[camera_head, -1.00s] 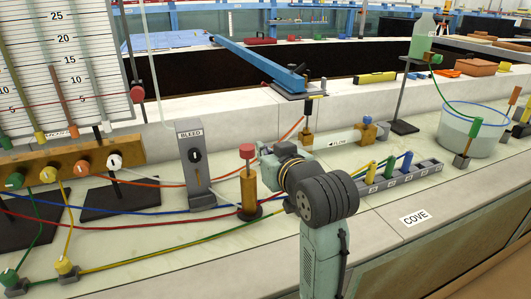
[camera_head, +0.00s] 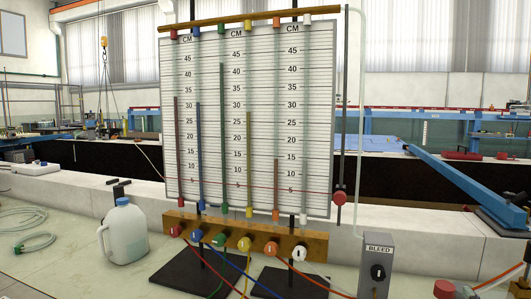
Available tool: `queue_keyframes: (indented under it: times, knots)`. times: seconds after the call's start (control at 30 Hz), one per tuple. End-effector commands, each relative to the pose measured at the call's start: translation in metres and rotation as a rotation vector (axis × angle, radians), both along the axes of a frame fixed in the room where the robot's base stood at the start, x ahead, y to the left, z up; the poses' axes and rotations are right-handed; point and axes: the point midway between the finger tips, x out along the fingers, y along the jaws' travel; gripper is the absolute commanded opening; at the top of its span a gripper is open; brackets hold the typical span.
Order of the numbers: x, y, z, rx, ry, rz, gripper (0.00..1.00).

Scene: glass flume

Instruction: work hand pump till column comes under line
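The manometer board (camera_head: 262,75) stands upright at the centre, marked in CM. A thin red line (camera_head: 265,190) crosses it near the 5 mark, level with a red knob (camera_head: 340,197) on the rod at right. The red (camera_head: 178,145), blue (camera_head: 199,150), green (camera_head: 222,130), yellow (camera_head: 249,160) and orange (camera_head: 276,185) columns all top out above the line; green is highest, orange lowest. The white tube's level is hard to see. The red top of what looks like the hand pump (camera_head: 445,289) shows at the bottom edge; its body is cut off. My gripper is out of view.
A white jug (camera_head: 123,232) stands left, near coiled hose (camera_head: 30,240).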

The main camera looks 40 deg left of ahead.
Motion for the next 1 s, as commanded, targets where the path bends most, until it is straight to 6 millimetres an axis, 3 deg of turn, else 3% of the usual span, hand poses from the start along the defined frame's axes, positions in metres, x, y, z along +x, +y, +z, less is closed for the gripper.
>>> queue_keyframes:
  times: [0.47, 0.8, 1.0]
  knots:
    - [0.000, 0.000, 0.003, 0.000, -0.002, 0.000, 0.00]
    - [0.000, 0.001, 0.043, -0.002, -0.005, 0.000, 0.00]
    - [0.000, 0.002, 0.050, 0.000, 0.003, 0.000, 0.00]
